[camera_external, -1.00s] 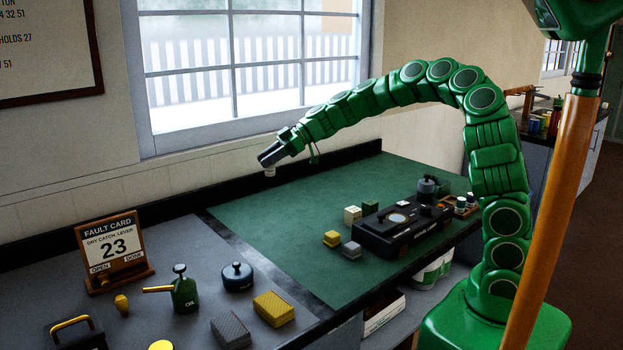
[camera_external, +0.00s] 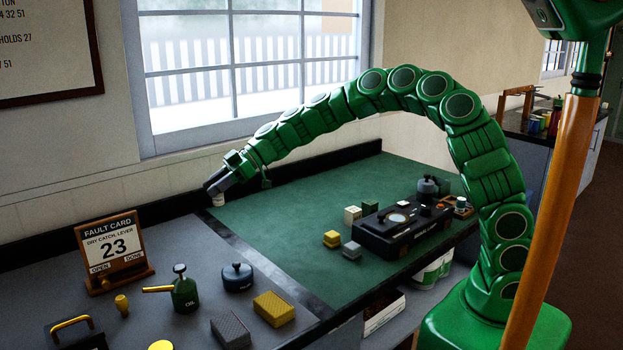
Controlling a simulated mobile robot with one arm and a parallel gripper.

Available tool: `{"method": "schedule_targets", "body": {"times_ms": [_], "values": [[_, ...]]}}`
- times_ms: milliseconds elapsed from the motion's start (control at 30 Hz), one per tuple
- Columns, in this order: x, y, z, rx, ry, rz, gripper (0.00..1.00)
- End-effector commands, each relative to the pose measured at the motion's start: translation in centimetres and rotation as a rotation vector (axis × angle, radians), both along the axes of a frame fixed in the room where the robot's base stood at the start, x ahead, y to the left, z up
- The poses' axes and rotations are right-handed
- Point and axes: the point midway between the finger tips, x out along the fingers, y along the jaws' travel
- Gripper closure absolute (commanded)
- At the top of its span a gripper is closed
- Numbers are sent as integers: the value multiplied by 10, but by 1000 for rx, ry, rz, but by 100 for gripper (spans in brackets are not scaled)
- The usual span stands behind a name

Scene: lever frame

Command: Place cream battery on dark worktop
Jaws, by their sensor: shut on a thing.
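My gripper (camera_external: 216,192) is shut on the cream battery (camera_external: 218,200), a small pale cylinder that shows just below the fingertips. The gripper hides its upper part. They are near the back left corner of the green mat (camera_external: 290,240), by the dark back ledge. I cannot tell the exact height of the battery above the surface. The worktop on the left (camera_external: 170,245) is dark grey, with a black strip between it and the green mat.
On the grey worktop stand a fault card (camera_external: 113,248), a green oil can (camera_external: 183,290), a dark lidded pot (camera_external: 237,277), a yellow block (camera_external: 273,308) and a grey block (camera_external: 230,330). A black device (camera_external: 400,228) and small blocks sit on the mat. The grey area at the back is clear.

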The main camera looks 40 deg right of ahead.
Motion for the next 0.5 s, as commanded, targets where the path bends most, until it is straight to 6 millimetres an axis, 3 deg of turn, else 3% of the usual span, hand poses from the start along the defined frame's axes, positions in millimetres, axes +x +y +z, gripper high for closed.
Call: {"method": "schedule_targets", "body": {"times_ms": [267, 500], "values": [[2, 0, -17, 0, -2, -1, 97], [18, 12, -28, -4, 2, 2, 97]]}}
